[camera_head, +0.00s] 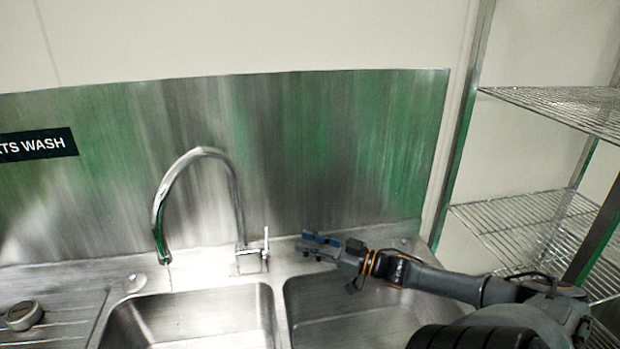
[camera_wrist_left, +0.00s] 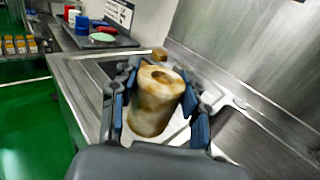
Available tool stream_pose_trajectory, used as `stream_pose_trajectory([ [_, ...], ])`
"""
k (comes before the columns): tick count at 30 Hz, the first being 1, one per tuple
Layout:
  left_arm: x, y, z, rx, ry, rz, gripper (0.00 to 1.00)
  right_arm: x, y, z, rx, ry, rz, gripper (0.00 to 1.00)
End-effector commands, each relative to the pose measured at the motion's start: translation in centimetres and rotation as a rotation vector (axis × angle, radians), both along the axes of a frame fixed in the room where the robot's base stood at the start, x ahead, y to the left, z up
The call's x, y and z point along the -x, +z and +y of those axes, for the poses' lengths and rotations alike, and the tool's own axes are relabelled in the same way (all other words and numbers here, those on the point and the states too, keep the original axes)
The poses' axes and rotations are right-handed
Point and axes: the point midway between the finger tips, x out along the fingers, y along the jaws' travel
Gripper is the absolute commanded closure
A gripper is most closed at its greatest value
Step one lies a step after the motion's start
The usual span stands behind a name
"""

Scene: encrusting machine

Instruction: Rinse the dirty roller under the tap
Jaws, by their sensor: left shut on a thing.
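The dirty roller (camera_wrist_left: 152,108) is a pale cylinder with brown stains and a hole in its end. My left gripper (camera_wrist_left: 160,78) is shut on it, with a blue-padded finger on each side. The roller and left gripper do not show in the head view. The tap (camera_head: 204,152) is a tall chrome gooseneck, its spout over the left sink basin (camera_head: 190,312). A faint thin line hangs below the spout; I cannot tell if it is water. My right gripper (camera_head: 320,244) is behind the right basin (camera_head: 345,300), right of the tap lever (camera_head: 266,243); its finger gap is unclear.
A steel splashback (camera_head: 300,140) stands behind the sink. A round capped thing (camera_head: 24,315) lies on the ribbed drainboard (camera_head: 60,330) at left. Wire shelves (camera_head: 530,225) stand at right. The left wrist view shows a dark surface (camera_wrist_left: 85,40) with containers beyond the steel counter.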

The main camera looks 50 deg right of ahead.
Motion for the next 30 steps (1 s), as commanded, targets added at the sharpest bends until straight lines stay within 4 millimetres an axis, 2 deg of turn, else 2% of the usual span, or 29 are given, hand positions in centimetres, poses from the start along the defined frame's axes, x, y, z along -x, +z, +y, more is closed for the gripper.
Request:
stream_pose_trajectory([
  [11,0.0,0.0,0.0,0.000,-0.001,-0.001,0.90,0.0,0.0,0.0,0.000,0.000,0.000,0.68],
  [14,-0.2,0.0,-0.7,0.000,-0.015,-0.001,0.90,0.0,0.0,0.0,0.000,0.000,0.000,0.68],
  [16,-0.6,-0.2,-2.0,0.000,-0.043,-0.002,0.90,0.0,0.0,0.0,0.000,0.000,0.000,0.68],
  [20,-1.6,-0.5,-6.6,0.001,-0.140,-0.003,0.90,0.0,0.0,0.0,0.000,0.000,0.000,0.68],
  [24,-2.4,-0.7,-13.4,-0.001,-0.289,-0.006,0.90,0.0,0.0,0.0,0.000,0.000,0.000,0.68],
  [30,-2.1,-0.6,-23.4,-0.003,-0.509,-0.005,0.90,0.0,0.0,0.0,0.000,0.000,0.000,0.68],
])
